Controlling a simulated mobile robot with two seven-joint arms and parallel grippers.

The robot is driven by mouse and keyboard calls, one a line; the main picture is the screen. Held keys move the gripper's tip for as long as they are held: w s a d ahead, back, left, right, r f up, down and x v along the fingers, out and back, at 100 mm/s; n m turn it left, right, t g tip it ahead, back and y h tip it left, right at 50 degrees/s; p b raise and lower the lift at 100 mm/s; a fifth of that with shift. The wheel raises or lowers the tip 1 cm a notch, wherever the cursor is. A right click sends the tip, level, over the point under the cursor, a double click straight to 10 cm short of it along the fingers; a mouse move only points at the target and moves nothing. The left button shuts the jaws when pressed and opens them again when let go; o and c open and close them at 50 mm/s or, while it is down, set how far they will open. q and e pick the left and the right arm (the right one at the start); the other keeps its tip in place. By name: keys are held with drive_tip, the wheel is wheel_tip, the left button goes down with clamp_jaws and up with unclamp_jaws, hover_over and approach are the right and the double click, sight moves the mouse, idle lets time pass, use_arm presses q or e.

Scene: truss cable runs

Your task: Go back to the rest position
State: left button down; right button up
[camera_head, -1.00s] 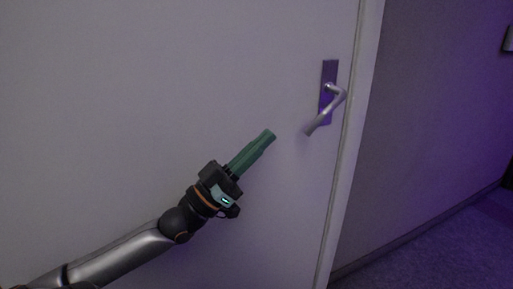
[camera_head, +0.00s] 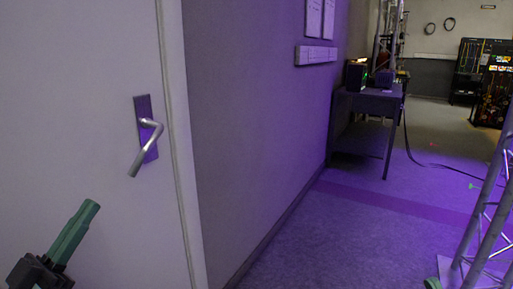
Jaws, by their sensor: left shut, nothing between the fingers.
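My left gripper (camera_head: 88,208) shows at the lower left in the head view, with green fingers pressed together and nothing between them. It points up and to the right in front of the white door (camera_head: 80,90), below and to the left of the silver door handle (camera_head: 148,148). There is a clear gap between the fingertips and the handle in the picture. The door looks closed in its frame. Most of my left arm is cut off by the picture edge.
A grey wall (camera_head: 250,130) runs away to the right of the door. A dark table (camera_head: 370,102) with equipment stands along it. A metal truss (camera_head: 488,215) stands at the right edge. A cable (camera_head: 425,163) lies on the floor. Purple-lit floor (camera_head: 330,235) between wall and truss is clear.

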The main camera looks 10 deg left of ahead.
use_arm(q)
drive_tip(key=s+d+f+m+g+h+p, duration=0.1)
drive_tip(key=s+d+m+h, duration=0.2)
drive_tip(key=d, duration=0.7)
drive_tip(key=s+d+m+h+p, duration=0.1)
drive_tip(key=s+d+m, duration=0.3)
drive_tip(key=d, duration=0.5)
drive_tip(key=w+a+f+n+g+y+p, duration=0.2)
drive_tip(key=w+f+n+g+y+p, duration=0.5)
drive_tip(key=p, duration=0.8)
use_arm(e)
drive_tip(key=w+d+f+m+g+h, duration=0.35)
drive_tip(key=w+f+m+h, duration=0.35)
drive_tip(key=h, duration=0.3)
drive_tip(key=s+f+m+g+h+p, duration=0.3)
drive_tip(key=s+f+g+p, duration=0.6)
drive_tip(key=p, duration=0.3)
drive_tip(key=shift+d+f+p, duration=0.3)
drive_tip(key=shift+d+f, duration=0.15)
drive_tip(key=shift+f, duration=0.45)
use_arm(q)
drive_tip(key=s+a+f+n+g+y, duration=0.2)
drive_tip(key=s+f+g, duration=0.4)
drive_tip(key=s+f, duration=0.5)
drive_tip(key=f+n+y, duration=0.1)
drive_tip(key=y, duration=0.1)
drive_tip(key=shift+n+y, duration=0.3)
drive_tip(key=shift+y, duration=0.1)
use_arm(e)
drive_tip(key=shift+c, duration=0.4)
